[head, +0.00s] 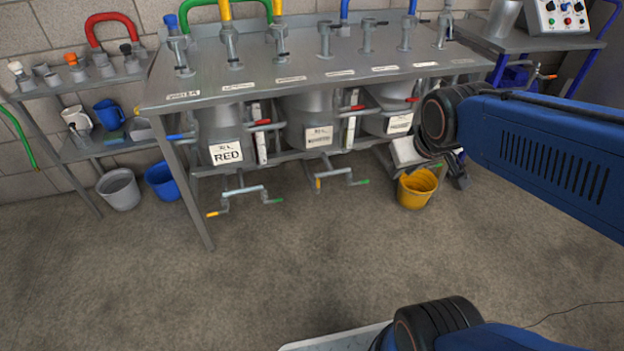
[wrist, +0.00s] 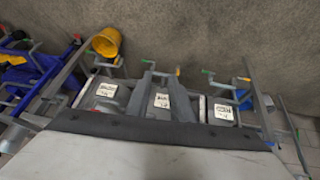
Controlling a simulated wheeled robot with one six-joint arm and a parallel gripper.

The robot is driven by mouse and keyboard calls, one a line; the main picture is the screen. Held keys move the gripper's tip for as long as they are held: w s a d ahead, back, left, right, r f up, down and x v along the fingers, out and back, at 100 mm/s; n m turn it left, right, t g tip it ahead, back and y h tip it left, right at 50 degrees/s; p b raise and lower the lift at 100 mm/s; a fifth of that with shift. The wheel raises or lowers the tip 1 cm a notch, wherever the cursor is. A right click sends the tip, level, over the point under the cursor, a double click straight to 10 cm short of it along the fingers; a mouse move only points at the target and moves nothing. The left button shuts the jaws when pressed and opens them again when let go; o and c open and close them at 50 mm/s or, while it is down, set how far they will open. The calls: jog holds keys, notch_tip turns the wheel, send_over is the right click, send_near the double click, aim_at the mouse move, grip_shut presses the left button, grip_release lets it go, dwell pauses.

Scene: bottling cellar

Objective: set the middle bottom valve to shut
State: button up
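The middle bottom valve (head: 340,174) hangs low under the bench, below the middle tank. Its light grey crossbar lies about level, with a yellow-tipped end at left and a green-tipped end at right; it also shows small in the wrist view (wrist: 163,72). The left bottom valve (head: 243,192) looks alike, below the tank marked RED. The right bottom valve is mostly hidden by my arm in the head view. My gripper (head: 456,172) is a dark shape near the bucket, right of the middle valve and apart from it. Its fingers are not clear.
A yellow bucket (head: 417,188) stands on the floor right of the middle valve. The metal bench (head: 225,82) overhangs the tanks, and its front leg (head: 187,190) stands at left. A grey bucket (head: 120,189) is farther left. The floor (head: 280,270) in front is clear.

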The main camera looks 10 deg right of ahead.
jog(key=w+d+f+n+t, duration=0.15)
jog(key=w+f, duration=0.25)
jog(key=w, duration=0.5)
jog(key=w+d+f+n+t, duration=0.1)
jog(key=w+d+f, duration=0.15)
jog(key=w, duration=0.75)
jog(key=w+d+f+n+t, duration=0.1)
jog(key=w+f+n, duration=0.1)
jog(key=w+f, duration=0.5)
jog(key=w+a+f+n+t+y, duration=0.2)
jog(key=w+f+y, duration=0.2)
jog(key=w+f, duration=0.55)
jog(key=s+a+f+t+y, duration=0.15)
jog(key=f+y, duration=0.25)
jog(key=f, duration=0.6)
jog(key=s+a+f+t+y, duration=0.1)
jog(key=s+a+f+y, duration=0.25)
jog(key=f, duration=0.55)
jog(key=x, duration=1.7)
jog(key=shift+w+r, duration=0.3)
jog(key=shift+w, duration=0.15)
jog(key=shift+n+y, duration=0.25)
grip_shut()
